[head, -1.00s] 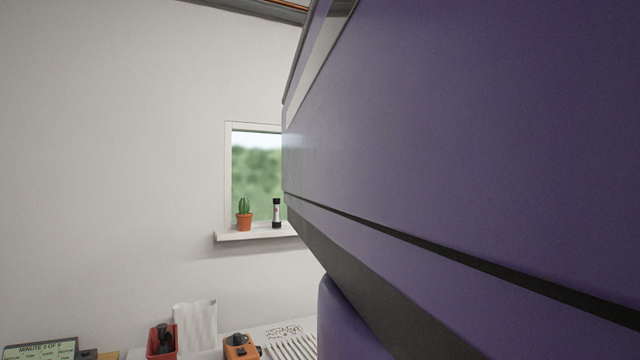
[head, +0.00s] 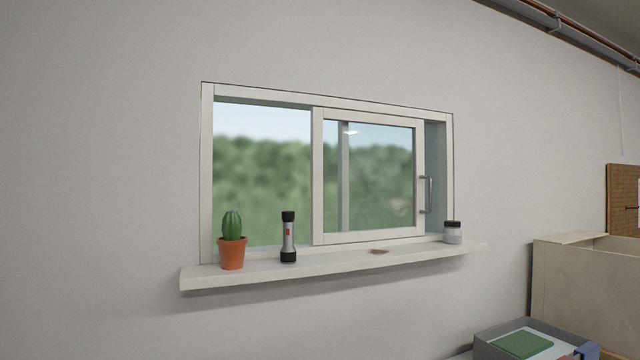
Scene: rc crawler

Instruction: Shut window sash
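The sliding window sash (head: 319,185) is a white framed pane in the right part of the window frame (head: 207,170) in the head view. A grey vertical handle (head: 425,195) is on its right side. A narrow gap shows between the sash's right edge and the right jamb (head: 449,170). The left part of the window shows sky and trees; I cannot tell whether fixed glass fills it. My gripper is not in view.
The white sill (head: 330,266) holds a potted cactus (head: 231,252), a flashlight (head: 288,238), a small dark flat item (head: 379,251) and a lidded jar (head: 452,233) near the gap. A grey tray (head: 490,347) and a wooden box (head: 575,280) stand at lower right.

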